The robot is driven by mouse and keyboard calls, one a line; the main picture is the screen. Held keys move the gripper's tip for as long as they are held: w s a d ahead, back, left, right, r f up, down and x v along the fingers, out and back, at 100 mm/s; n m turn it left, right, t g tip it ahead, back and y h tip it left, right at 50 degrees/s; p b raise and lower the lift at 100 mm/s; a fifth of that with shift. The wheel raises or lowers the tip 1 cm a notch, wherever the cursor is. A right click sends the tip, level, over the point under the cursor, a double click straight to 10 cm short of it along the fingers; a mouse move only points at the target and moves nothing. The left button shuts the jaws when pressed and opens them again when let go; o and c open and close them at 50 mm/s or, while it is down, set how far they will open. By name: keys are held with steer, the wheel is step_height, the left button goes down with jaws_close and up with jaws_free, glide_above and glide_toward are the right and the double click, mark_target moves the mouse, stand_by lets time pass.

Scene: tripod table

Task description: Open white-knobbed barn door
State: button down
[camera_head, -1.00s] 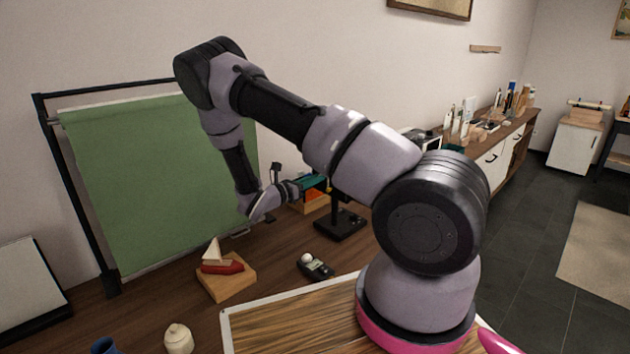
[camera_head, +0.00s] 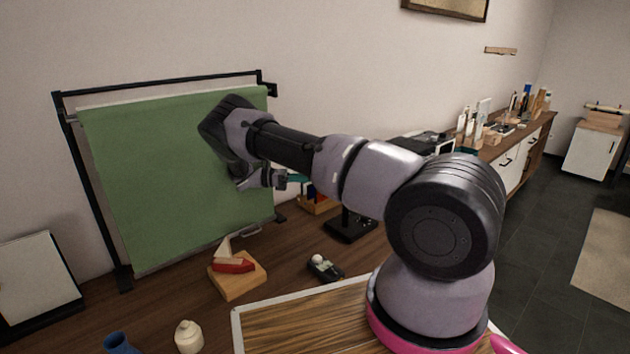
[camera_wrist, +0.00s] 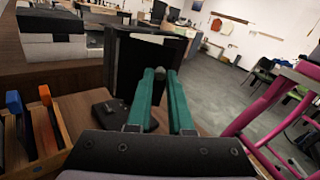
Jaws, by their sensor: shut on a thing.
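A black lamp head with flat dark panels, the barn doors (camera_wrist: 150,62), stands straight ahead in the wrist view. My gripper (camera_wrist: 161,74) has teal fingers, with their tips close together at the near edge of these panels. The fingers are shut on a small pale thing at that edge, seemingly the white knob; the fingertips mostly cover it. In the head view my gripper (camera_head: 297,178) is beside the lamp above its black stand base (camera_head: 350,226). My arm hides most of the lamp and the doors there.
A green backdrop (camera_head: 155,210) hangs on a black frame behind my wrist. A toy boat on a wooden block (camera_head: 238,276), a small dark meter with a white dome (camera_head: 325,268) and a cream jar (camera_head: 188,337) stand on the table. A wooden rack (camera_wrist: 45,140) is close at left.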

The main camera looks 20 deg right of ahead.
steer(key=shift+w+a+m+g+y, duration=0.15)
steer(key=shift+w+m+g+y, duration=0.15)
steer(key=shift+m+g, duration=0.25)
steer(key=shift+w+a+m+g+y, duration=0.1)
steer(key=shift+w+m+g+y, duration=0.2)
steer(key=shift+g, duration=0.45)
steer(key=c, duration=0.8)
jaws_free()
steer(key=shift+s, duration=0.15)
